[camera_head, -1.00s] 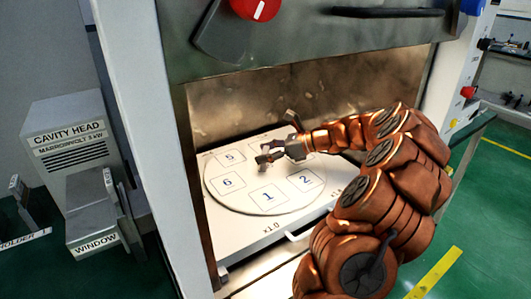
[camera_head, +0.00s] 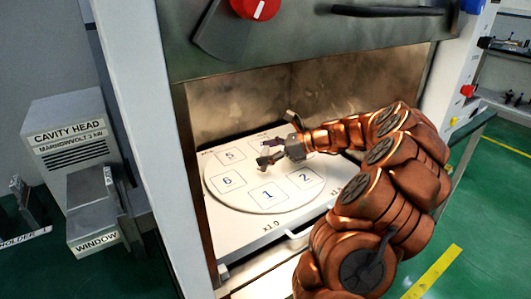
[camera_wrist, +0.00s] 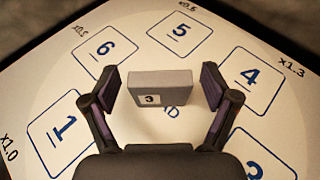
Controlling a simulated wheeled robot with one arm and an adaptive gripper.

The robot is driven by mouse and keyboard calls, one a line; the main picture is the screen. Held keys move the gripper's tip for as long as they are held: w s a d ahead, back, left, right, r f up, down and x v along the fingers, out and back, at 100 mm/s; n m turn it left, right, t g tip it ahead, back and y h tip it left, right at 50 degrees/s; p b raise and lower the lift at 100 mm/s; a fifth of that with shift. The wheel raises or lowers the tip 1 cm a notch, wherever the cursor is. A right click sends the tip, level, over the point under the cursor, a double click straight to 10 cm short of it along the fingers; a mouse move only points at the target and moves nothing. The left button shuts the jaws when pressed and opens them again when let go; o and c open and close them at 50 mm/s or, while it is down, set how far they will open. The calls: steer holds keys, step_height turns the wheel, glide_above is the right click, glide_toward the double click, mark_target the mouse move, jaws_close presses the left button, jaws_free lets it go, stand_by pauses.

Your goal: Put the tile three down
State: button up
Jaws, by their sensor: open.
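The tile three is a small grey block (camera_wrist: 160,88) with a "3" label on its face, in the wrist view. It stands upright at the middle of the white round plate (camera_wrist: 215,42), beside partly hidden lettering. My gripper (camera_wrist: 165,85) is open, with one finger on each side of the tile; narrow gaps show at the tile's ends. In the head view my gripper (camera_head: 276,152) is over the middle of the plate (camera_head: 240,199) inside the cavity. The tile cannot be made out clearly there.
Numbered squares ring the plate: 1 (camera_head: 268,195), 2 (camera_head: 304,178), 6 (camera_head: 228,181), 5 (camera_head: 230,156), and 4 (camera_wrist: 248,78). The cavity's left post (camera_head: 150,130) and upper front panel (camera_head: 320,45) frame the opening. A grey cavity head unit (camera_head: 75,140) stands outside at left.

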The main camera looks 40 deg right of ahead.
steer(key=shift+s+d+r, duration=0.15)
steer(key=shift+d+r, duration=0.05)
steer(key=shift+r, duration=0.25)
steer(key=v, duration=1.1)
steer(key=shift+s+r, duration=0.2)
